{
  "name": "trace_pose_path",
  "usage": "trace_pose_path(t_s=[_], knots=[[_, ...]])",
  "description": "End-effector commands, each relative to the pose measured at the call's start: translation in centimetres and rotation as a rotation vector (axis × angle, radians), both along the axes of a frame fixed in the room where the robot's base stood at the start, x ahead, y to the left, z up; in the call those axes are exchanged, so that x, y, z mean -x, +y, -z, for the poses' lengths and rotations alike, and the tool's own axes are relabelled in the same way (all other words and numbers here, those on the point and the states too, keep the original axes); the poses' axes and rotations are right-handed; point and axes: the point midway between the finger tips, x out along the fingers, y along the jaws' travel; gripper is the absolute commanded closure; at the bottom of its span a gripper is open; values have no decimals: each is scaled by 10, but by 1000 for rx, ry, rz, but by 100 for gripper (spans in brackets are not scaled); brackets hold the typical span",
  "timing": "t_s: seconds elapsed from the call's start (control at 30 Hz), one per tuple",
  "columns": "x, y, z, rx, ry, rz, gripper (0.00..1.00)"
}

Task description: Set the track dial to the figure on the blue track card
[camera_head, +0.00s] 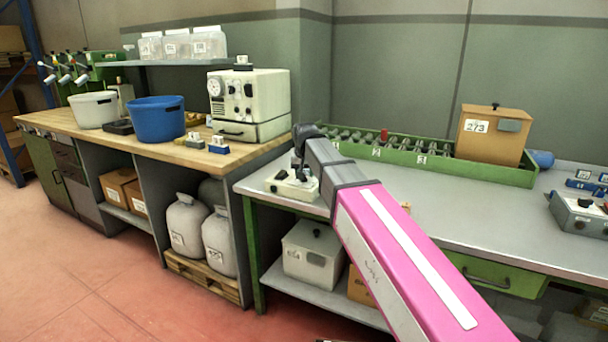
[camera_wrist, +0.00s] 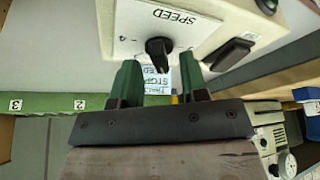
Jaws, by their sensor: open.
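My gripper (camera_wrist: 159,62) is open in the wrist view. Its two green fingers point at a pale control box (camera_wrist: 205,40). A black knob (camera_wrist: 158,48) on the box's white plate lies just beyond and between the fingertips, with no clear contact. The plate reads SPEED upside down, with a small 4 near the knob. A pale blue card (camera_wrist: 161,82) with upside-down print shows between the fingers; I cannot read it fully. In the head view the control box (camera_head: 283,187) sits at the grey bench's left end, partly hidden by my arm. I cannot tell which dial is marked track.
A green numbered rack (camera_head: 440,167) and a tan box marked 273 (camera_head: 490,140) stand along the bench's back. Another grey control box (camera_head: 578,215) and blue-based cards (camera_head: 585,184) are at far right. A blue-based card stand (camera_head: 219,148) sits on the wooden bench.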

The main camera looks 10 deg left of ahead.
Motion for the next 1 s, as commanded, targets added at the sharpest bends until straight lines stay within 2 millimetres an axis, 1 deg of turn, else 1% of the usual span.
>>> trace_pose_path(t_s=[0.13,0.43,0.47,0.5,0.57,0.6,0.83,1.0], knots=[[-3,1,8,0,0,0,60],[-3,1,9,0,0,0,60],[-3,1,9,0,0,0,66],[-3,1,9,0,0,0,79],[-3,1,9,0,0,0,99],[-3,1,9,0,0,0,100],[-3,1,9,0,0,-8,100],[-3,0,9,-1,1,-50,100]])
